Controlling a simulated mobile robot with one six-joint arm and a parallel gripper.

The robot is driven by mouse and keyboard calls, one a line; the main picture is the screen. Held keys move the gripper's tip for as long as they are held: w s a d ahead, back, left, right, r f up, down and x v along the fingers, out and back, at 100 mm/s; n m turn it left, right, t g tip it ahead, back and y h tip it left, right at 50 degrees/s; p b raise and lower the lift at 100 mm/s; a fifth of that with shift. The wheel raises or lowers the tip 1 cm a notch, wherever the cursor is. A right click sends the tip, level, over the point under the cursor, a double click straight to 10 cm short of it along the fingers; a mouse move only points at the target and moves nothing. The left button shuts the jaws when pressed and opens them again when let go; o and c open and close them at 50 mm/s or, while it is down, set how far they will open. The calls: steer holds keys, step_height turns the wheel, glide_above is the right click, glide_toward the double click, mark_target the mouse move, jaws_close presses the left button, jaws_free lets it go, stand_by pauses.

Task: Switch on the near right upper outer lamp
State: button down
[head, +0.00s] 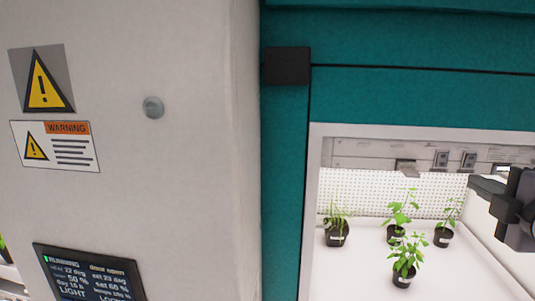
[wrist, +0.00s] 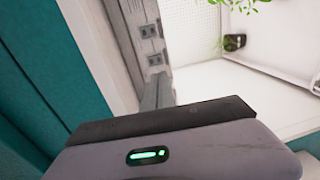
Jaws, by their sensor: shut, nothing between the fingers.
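The near right upper outer lamp cannot be made out for certain in either view. The strip (wrist: 125,35) also shows in the wrist view, with two similar fittings (wrist: 152,45). My gripper (head: 474,184) is at the right edge of the head view, in front of the chamber opening, shut and empty. In the wrist view its grey body with a green light and dark front (wrist: 165,118) fills the bottom, apart from the fittings.
Several potted plants (head: 403,268) stand on the white chamber floor. A teal frame (head: 285,190) surrounds the opening. To the left is a pale wall with warning signs (head: 55,145) and a display (head: 88,272) reading "RUNNING" and "door open".

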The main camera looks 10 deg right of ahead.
mark_target(441, 166)
steer(key=b+x, duration=0.1)
steer(key=x, duration=0.9)
steer(key=shift+w+d+f+b, duration=0.1)
steer(key=shift+w+d+b, duration=0.05)
steer(key=shift+w+b, duration=0.2)
steer(key=shift+w, duration=0.15)
steer(key=shift+f, duration=0.1)
